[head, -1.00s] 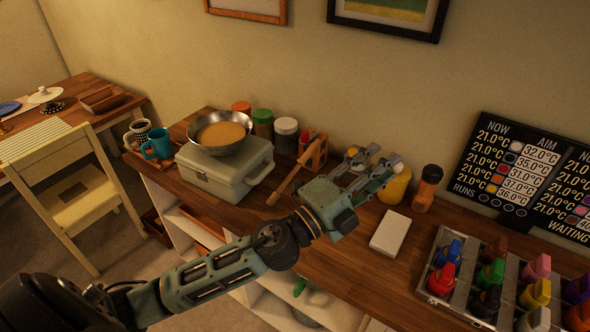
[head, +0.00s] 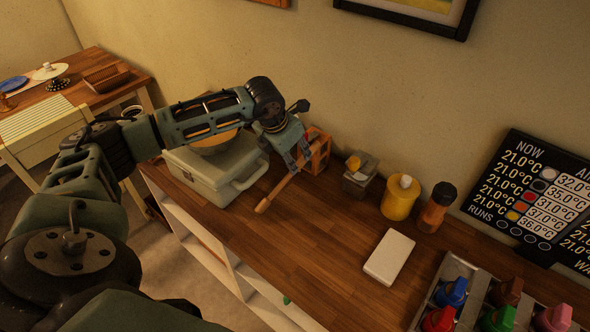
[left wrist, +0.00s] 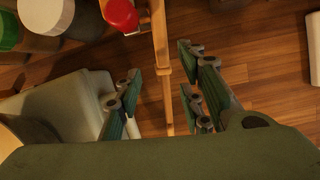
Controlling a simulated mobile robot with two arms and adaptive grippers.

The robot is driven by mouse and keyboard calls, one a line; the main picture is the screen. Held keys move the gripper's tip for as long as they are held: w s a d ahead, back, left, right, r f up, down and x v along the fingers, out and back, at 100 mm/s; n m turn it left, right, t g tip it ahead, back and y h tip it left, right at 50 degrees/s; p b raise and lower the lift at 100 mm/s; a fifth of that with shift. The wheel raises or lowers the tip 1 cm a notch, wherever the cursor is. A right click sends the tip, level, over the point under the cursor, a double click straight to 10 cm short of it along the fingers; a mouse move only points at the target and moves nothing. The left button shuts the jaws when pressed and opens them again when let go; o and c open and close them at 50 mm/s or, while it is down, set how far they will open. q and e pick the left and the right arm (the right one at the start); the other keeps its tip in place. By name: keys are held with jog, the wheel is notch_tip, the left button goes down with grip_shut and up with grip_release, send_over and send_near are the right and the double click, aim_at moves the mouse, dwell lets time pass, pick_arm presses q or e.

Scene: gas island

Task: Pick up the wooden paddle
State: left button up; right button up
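The wooden paddle (head: 273,195) slants out of a small wooden holder (head: 319,150), its rounded handle end toward the front edge of the counter. In the left wrist view the paddle (left wrist: 160,45) runs from top to bottom as a narrow light strip. My left gripper (head: 296,160) reaches down over the paddle near the holder. In the left wrist view the gripper (left wrist: 162,78) is open, with the paddle in the gap between its fingers. Its far end is hidden by the holder and gripper. My right gripper is not in view.
A grey-green case (head: 205,177) with a bowl (head: 215,142) stands left of the paddle. A grey box (head: 358,175), a yellow jar (head: 400,198) and an orange-brown bottle (head: 434,209) stand to the right. A white block (head: 389,257) lies nearer; the wooden counter around it is largely clear.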

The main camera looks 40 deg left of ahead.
aim_at(297, 164)
pick_arm(q)
jog(key=shift+s+d+f+p, duration=0.15)
jog(key=shift+s+f+p, duration=0.15)
jog(key=shift+f+p, duration=0.15)
jog(key=p+x, duration=0.1)
jog(key=x, duration=0.1)
jog(key=shift+w+f+p, duration=0.15)
jog(key=shift+w+p, duration=0.15)
jog(key=shift+p, duration=0.1)
jog(key=x, duration=0.2)
jog(key=shift+w+f, duration=0.2)
jog(key=shift+f, duration=0.3)
jog(key=c, duration=0.7)
grip_shut()
jog(key=shift+r, duration=0.15)
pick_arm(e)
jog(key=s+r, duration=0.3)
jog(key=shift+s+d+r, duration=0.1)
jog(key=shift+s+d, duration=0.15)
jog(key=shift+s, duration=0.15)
